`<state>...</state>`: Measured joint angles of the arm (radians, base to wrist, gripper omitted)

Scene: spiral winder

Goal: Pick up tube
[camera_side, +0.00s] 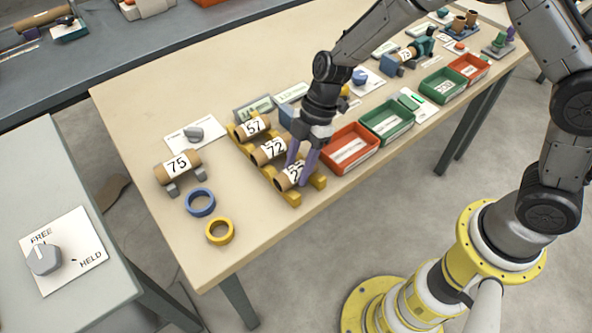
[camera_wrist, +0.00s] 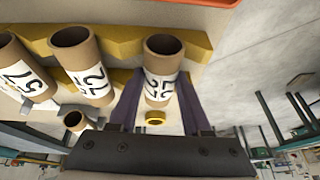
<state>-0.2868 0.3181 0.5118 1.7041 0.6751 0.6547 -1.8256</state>
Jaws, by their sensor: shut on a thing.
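Three brown cardboard tubes with white number labels lie in a yellow rack (camera_side: 293,199) on the table. The nearest tube (camera_side: 281,183) has a label that reads partly as 2 and something more; my gripper hides part of it. My gripper (camera_side: 302,170) is shut on this nearest tube, with a purple finger on either side. The wrist view shows this tube (camera_wrist: 160,80) between the fingers. The tube labelled 72 (camera_side: 268,151) and the tube labelled 57 (camera_side: 252,126) lie behind it. I cannot tell whether the held tube is lifted off the rack.
A tube labelled 75 (camera_side: 178,166) lies on a grey stand at the left. A blue ring (camera_side: 200,202) and a yellow ring (camera_side: 219,231) lie near the front edge. Red bin (camera_side: 349,149) and green bin (camera_side: 388,119) stand right of the rack.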

